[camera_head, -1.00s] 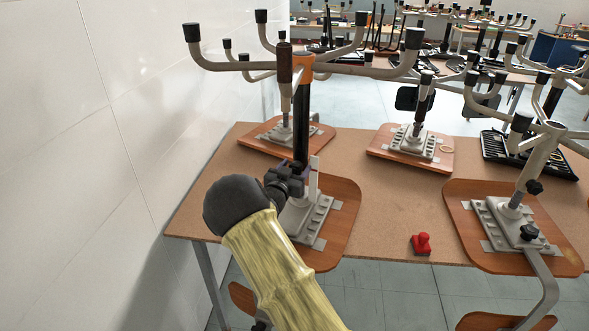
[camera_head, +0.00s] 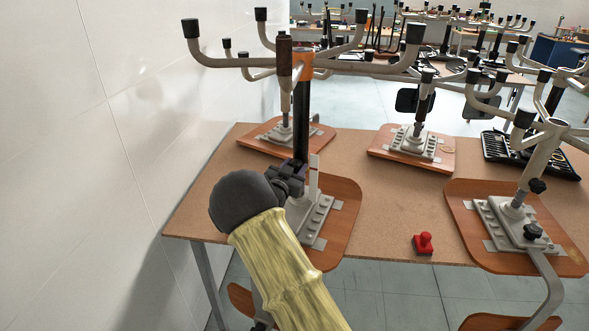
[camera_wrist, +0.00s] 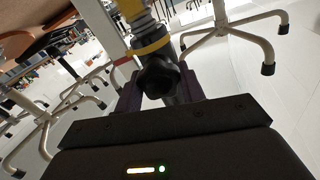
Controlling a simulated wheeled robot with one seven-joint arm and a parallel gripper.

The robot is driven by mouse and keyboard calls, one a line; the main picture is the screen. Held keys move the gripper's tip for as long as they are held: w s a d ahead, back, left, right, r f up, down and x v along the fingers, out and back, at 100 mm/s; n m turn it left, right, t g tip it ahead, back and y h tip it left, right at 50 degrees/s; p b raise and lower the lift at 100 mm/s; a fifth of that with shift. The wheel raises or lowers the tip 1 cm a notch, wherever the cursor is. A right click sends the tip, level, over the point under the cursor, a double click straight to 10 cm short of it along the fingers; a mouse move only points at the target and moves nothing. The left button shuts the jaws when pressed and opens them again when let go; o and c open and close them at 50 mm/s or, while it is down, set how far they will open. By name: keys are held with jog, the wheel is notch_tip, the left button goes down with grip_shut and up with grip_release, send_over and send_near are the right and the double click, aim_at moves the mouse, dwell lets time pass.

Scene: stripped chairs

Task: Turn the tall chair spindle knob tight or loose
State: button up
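The tall chair stands upside down on the left of the table, with a black spindle (camera_head: 301,108) and an orange collar (camera_head: 301,67) below its pale legs. My gripper (camera_head: 298,176) is at the lower part of this spindle, just above the chair's base plate. In the wrist view a black knob (camera_wrist: 158,78) lies in front of my gripper, below a yellow ring (camera_wrist: 150,50). Dark purplish fingers show on both sides of the knob; whether they touch it I cannot tell. In the head view my wrist and gripper hide the knob.
A white wall (camera_head: 100,150) is close on the left. The brown table (camera_head: 385,220) carries further upturned chairs at the back and right, a red stamp-like object (camera_head: 423,243) near its front edge, and a black tool case (camera_head: 520,158). Table around the stamp is clear.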

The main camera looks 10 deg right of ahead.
jog(key=o, duration=0.4)
jog(key=shift+o, duration=0.2)
jog(key=b+v, duration=0.1)
jog(key=v, duration=1.6)
jog(key=shift+s+b, duration=0.25)
jog(key=shift+b, duration=0.1)
jog(key=shift+a, duration=0.1)
